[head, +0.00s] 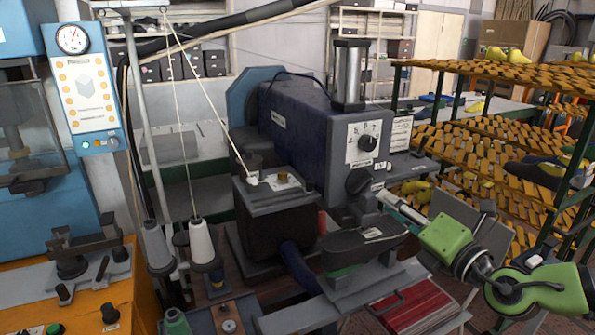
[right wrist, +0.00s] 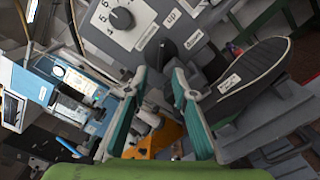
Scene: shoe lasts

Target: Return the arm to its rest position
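My right arm (head: 540,290) comes in from the right with green links. My right gripper (head: 386,198) points up and left, close in front of the blue machine. In the right wrist view its two teal fingers (right wrist: 159,78) stand apart with nothing held between them. A dark shoe-shaped piece with a small white label (head: 363,246) rests on a stand below and left of the gripper. It also shows to the right of the fingers in the right wrist view (right wrist: 252,82), apart from them. My left gripper is not in view.
The blue machine (head: 300,130) with a dial panel (head: 367,143) stands close by the gripper. A rack with yellow-brown slatted shelves (head: 480,140) fills the right side. Thread cones (head: 203,242) and an orange bench (head: 100,305) are at the left.

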